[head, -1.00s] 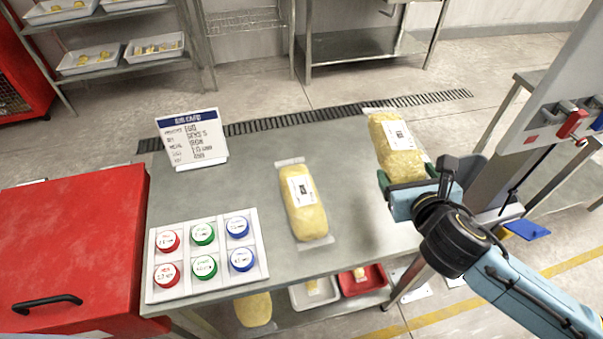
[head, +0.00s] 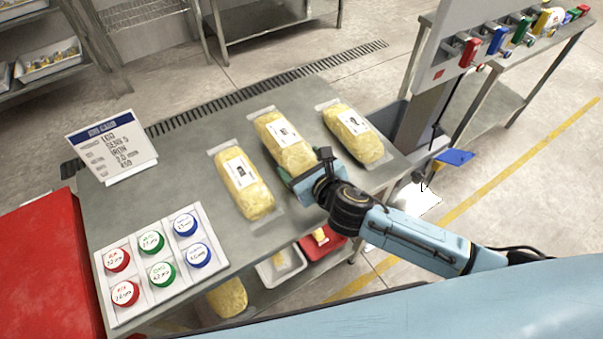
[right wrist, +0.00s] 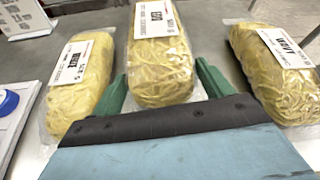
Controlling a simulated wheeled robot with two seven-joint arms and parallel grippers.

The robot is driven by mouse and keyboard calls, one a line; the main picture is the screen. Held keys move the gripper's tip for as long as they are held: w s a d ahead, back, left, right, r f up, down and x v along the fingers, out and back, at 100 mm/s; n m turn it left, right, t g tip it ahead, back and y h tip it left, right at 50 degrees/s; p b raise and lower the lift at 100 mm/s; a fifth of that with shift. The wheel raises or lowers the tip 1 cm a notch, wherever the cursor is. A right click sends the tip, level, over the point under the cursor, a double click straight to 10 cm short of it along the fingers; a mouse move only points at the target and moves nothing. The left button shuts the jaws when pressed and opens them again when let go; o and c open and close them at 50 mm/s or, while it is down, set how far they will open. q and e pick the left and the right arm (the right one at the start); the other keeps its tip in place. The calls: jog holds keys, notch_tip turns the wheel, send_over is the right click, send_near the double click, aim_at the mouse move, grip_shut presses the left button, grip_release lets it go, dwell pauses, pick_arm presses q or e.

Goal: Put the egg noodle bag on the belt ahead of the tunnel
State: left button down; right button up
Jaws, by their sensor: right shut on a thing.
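Three clear bags of yellow noodles with white labels show on the grey table (head: 205,275): a left bag (head: 238,170), a middle bag (head: 280,132) and a right bag (head: 352,128). The label print is too small to tell which is egg noodle. My right gripper (head: 303,180) is shut on the near end of the middle bag. In the right wrist view its green fingers (right wrist: 163,88) stand either side of that middle bag (right wrist: 160,55), with the other bags apart on both sides. I cannot tell if the held bag touches the table. My left gripper, the belt and the tunnel are not in view.
A card stand (head: 112,150) and a tray of coloured caps (head: 205,228) stand on the table's left, beside a red box (head: 45,270). A grey post (head: 425,115) rises beyond the right edge. White and red trays (head: 330,246) sit below.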

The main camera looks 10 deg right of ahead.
jog(key=shift+f+b, duration=0.55)
jog(key=shift+f, duration=1.05)
jog(key=shift+f, duration=0.1)
jog(key=o, duration=1.3)
jog(key=shift+f, duration=0.1)
jog(key=shift+o, duration=0.2)
